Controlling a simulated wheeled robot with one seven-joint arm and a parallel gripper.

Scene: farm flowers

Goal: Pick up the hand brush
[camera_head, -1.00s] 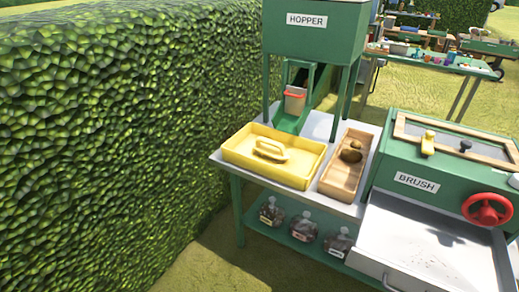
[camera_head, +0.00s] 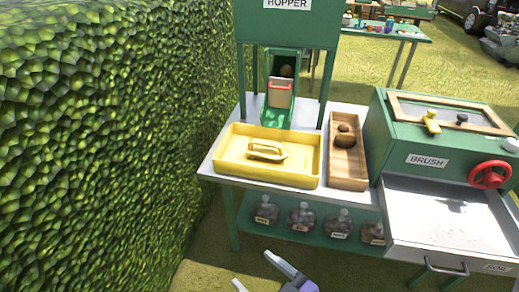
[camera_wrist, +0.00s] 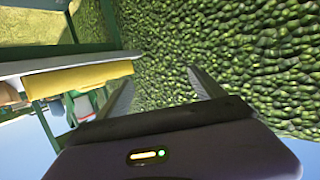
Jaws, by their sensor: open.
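A yellow hand brush (camera_head: 266,151) lies in the yellow tray (camera_head: 234,168) on the left of the workbench. It shows as a block with a raised handle; its bristles cannot be made out. My gripper (camera_head: 256,270) is at the bottom of the head view, in front of the bench and apart from the brush. Its two fingers are spread and empty. In the wrist view the open fingers (camera_wrist: 162,85) point toward the hedge, with the yellow tray (camera_wrist: 85,78) at the left. The brush does not show there.
A wooden tray (camera_head: 348,178) with brown round objects stands right of the yellow tray. A green hopper (camera_head: 287,25) rises behind. A green machine labelled BRUSH (camera_head: 420,150) with a red wheel (camera_head: 490,174) stands right. Jars (camera_head: 302,215) fill the lower shelf. The hedge (camera_head: 110,130) borders the left.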

